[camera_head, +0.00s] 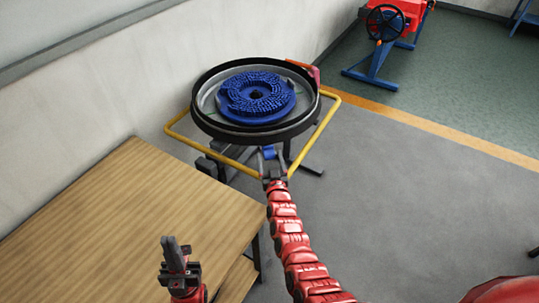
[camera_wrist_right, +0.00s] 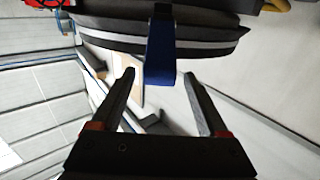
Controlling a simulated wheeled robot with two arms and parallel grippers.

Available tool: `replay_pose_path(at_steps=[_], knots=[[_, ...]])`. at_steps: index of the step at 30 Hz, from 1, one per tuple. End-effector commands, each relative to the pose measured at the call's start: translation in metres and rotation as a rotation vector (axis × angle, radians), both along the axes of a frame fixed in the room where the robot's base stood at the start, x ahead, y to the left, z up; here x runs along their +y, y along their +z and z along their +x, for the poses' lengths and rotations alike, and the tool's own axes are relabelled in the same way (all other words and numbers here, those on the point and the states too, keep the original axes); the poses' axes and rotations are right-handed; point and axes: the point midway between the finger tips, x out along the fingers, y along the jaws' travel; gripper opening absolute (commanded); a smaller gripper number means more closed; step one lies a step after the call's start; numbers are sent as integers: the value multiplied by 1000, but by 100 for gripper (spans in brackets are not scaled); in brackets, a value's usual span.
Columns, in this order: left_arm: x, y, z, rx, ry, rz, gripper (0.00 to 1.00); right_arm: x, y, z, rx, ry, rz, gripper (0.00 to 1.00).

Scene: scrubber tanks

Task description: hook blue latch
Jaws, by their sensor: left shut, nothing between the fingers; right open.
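The blue latch (camera_head: 268,152) hangs at the front rim of the round black-and-grey scrubber tank (camera_head: 208,122). In the right wrist view the blue latch (camera_wrist_right: 160,58) shows as a flat blue tab below the tank's rim. My right gripper (camera_head: 270,162) is open just in front of the latch. In the wrist view its fingertips (camera_wrist_right: 160,77) stand apart on either side of the latch's lower end, and I see no clear contact. My left gripper (camera_head: 175,250) is shut and empty, pointing up over the wooden table.
A yellow tubular frame (camera_head: 326,125) surrounds the tank, which holds a blue round brush (camera_head: 256,92). A wooden table (camera_head: 130,215) stands at the left. A red machine with a black handwheel (camera_head: 386,22) stands at the back right.

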Motion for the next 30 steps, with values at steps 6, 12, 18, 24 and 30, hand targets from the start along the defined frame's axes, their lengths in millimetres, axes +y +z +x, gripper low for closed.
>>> replay_pose_path(at_steps=[6, 12, 18, 24, 30], knots=[[0, 2, 0, 0, 0, 0, 0, 0, 1, 11, -1, -2, 0, 78], [0, 3, 0, 0, 0, 0, 0, 0, 1, 13, 0, -2, 0, 78], [0, 3, 0, 0, 0, 0, 0, 0, 0, 13, 0, -2, -1, 74], [0, 3, 0, 0, 0, 0, 0, 0, 0, 13, 0, -2, -1, 38], [0, 3, 0, 0, 0, 0, 0, 0, 0, 13, 1, -2, -1, 2]])
